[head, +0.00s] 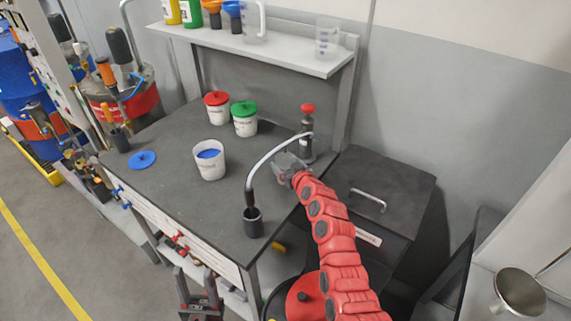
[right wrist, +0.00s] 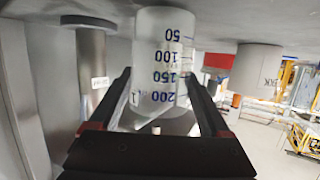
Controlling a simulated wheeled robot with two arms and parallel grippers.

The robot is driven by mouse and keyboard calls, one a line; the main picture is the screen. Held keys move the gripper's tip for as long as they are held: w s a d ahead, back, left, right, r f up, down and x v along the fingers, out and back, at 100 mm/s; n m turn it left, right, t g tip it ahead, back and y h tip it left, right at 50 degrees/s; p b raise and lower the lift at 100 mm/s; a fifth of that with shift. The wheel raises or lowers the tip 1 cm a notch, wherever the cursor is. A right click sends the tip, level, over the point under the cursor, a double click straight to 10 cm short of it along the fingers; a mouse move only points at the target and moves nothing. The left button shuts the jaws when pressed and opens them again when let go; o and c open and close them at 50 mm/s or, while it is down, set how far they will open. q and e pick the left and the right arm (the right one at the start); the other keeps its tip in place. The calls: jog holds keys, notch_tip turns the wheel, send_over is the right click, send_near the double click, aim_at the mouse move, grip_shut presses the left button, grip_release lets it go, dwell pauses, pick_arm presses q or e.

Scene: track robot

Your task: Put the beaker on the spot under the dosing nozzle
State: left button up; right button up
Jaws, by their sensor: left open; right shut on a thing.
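A clear beaker (right wrist: 163,60) with blue graduations is between the fingers of my right gripper (right wrist: 158,105) in the right wrist view, where it appears upside down. My right gripper is shut on it. I see no clear marked spot. My left gripper (head: 198,281) is open and empty, low before the bench.
The shelf (head: 280,58) holds another clear beaker (head: 327,40). The bench's front middle is clear.

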jog(key=o, duration=1)
jog(key=shift+f, duration=0.15)
jog(key=o, duration=0.3)
jog(key=shift+r+p, duration=0.3)
jog(key=shift+s, duration=0.15)
jog(key=shift+s+d, duration=0.2)
jog(key=shift+s, duration=0.15)
jog(key=b+v, duration=0.3)
jog(key=v, duration=0.8)
jog(key=shift+r, duration=0.1)
